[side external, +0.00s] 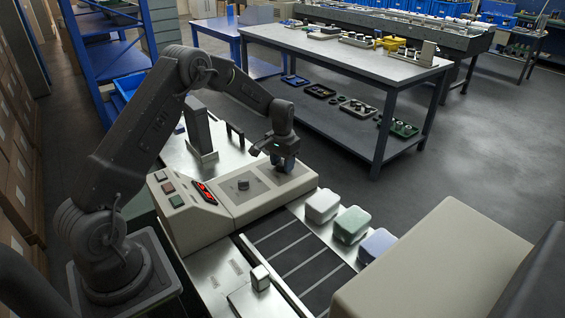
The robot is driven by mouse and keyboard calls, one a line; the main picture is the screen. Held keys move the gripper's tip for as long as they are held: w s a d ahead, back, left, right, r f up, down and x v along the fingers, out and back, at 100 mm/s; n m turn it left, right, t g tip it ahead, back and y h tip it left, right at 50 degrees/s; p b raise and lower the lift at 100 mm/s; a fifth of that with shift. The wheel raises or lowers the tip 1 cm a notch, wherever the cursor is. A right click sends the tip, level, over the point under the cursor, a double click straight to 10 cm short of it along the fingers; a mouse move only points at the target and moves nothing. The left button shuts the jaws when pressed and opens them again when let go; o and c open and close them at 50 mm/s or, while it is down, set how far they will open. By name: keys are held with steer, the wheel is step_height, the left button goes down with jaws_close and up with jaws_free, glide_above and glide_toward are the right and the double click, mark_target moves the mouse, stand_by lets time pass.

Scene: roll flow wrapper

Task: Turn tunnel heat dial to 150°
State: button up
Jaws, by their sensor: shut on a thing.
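A beige control panel (225,206) stands at the middle left. One dark round dial (243,184) shows uncovered on its grey top plate. My gripper (283,166) points down over the right end of that plate, to the right of the uncovered dial. Its fingers are shut on a knob that they hide almost wholly. I take it to be the tunnel heat dial, but no label or scale can be read from here, so its angle cannot be told.
White, green and lilac blocks (351,225) stand beside the dark slatted conveyor (295,252). A large beige housing (440,265) fills the lower right. A workbench (345,57) stands behind.

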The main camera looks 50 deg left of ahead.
mark_target(282, 163)
steer(key=shift+m, duration=1.9)
steer(key=o, duration=0.9)
steer(key=shift+r, duration=0.1)
step_height(282, 163, up, 14)
steer(key=shift+f, duration=0.15)
